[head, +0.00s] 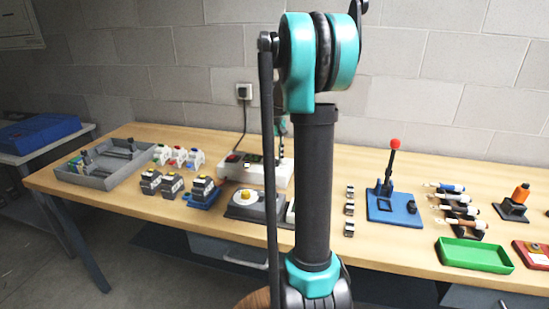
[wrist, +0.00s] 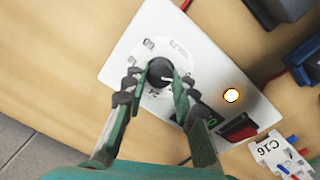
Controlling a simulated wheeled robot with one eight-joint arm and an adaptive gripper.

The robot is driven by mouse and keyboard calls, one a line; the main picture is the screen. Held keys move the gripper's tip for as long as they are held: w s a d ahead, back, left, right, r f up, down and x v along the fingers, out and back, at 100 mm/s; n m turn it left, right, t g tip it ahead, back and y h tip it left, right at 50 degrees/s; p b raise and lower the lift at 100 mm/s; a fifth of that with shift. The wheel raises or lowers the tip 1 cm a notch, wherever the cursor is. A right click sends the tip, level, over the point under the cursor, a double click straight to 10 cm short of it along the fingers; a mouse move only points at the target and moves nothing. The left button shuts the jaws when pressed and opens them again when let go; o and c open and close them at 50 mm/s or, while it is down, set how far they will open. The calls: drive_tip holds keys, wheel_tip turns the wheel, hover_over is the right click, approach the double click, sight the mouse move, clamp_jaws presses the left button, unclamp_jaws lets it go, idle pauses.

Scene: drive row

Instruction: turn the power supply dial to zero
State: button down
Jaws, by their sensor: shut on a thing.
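The power supply is a white box (wrist: 205,55) in the wrist view, with a round scale plate and a black dial (wrist: 158,69) in it. My gripper (wrist: 161,78) has its two fingers on opposite sides of the dial and is shut on it. In the head view the white power supply (head: 282,174) stands at the back of the bench, partly hidden by my arm.
Beside the dial are a glowing lamp (wrist: 231,95), a small green display and a red switch (wrist: 238,128). A white C16 breaker (wrist: 275,152) is close by. A blue lever stand (head: 393,205) and green tray (head: 473,256) are at right on the bench.

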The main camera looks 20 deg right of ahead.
sight(273, 161)
drive_tip(key=c, duration=1.2)
unclamp_jaws()
wheel_tip(273, 161, up, 12)
drive_tip(key=shift+a, duration=0.2)
